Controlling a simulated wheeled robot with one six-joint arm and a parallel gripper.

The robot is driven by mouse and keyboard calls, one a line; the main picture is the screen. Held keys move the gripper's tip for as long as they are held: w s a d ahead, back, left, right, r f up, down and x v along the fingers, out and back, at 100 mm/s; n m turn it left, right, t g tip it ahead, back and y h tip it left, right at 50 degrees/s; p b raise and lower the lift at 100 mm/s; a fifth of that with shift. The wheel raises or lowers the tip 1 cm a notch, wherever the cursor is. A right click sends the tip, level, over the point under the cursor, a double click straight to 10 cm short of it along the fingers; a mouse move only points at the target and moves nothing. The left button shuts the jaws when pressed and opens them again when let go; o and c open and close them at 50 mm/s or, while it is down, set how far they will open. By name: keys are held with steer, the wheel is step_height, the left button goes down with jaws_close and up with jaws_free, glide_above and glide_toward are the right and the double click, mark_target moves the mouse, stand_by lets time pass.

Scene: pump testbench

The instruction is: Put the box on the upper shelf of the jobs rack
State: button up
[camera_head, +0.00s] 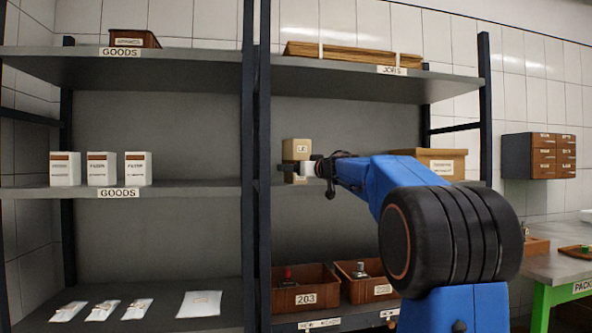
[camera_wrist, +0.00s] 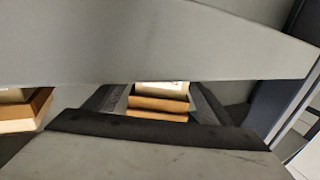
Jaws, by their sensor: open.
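A small tan box (camera_head: 296,150) with a pale label is at the left end of the middle board of the jobs rack (camera_head: 358,85). Its lower part is partly hidden by my gripper; it appears to stand on the board. My gripper (camera_head: 308,168) is open at the box. In the wrist view, the box (camera_wrist: 160,103) shows between the two open fingers of my gripper (camera_wrist: 155,105). Whether the fingers touch it cannot be told. The top board, labelled JOBS, holds flat brown packages (camera_head: 340,50).
A larger cardboard box (camera_head: 440,163) stands on the middle board at right, partly behind my arm. Bins 203 (camera_head: 306,299) and 220 (camera_head: 383,291) are below. The goods rack (camera_head: 150,70) is at left. A grey panel or board edge (camera_wrist: 130,45) crosses the wrist view close by.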

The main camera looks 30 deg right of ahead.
steer(key=s+d, duration=0.1)
steer(key=s, duration=1.1)
steer(key=shift+d, duration=0.15)
steer(key=shift+r, duration=0.1)
steer(key=s+a+f+g, duration=0.4)
steer(key=s+a+f, duration=0.3)
steer(key=s+f, duration=0.7)
steer(key=s+a+f+g+h, duration=0.1)
steer(key=s+a+f+g, duration=0.3)
steer(key=s+a+f, duration=0.4)
steer(key=s+a+f+m+g, duration=0.1)
steer(key=s+a+f+g, duration=0.4)
steer(key=s+f, duration=1.4)
steer(key=a+f, duration=0.3)
steer(key=f, duration=0.3)
steer(key=shift+s+f+h, duration=0.35)
steer(key=shift+h, duration=0.05)
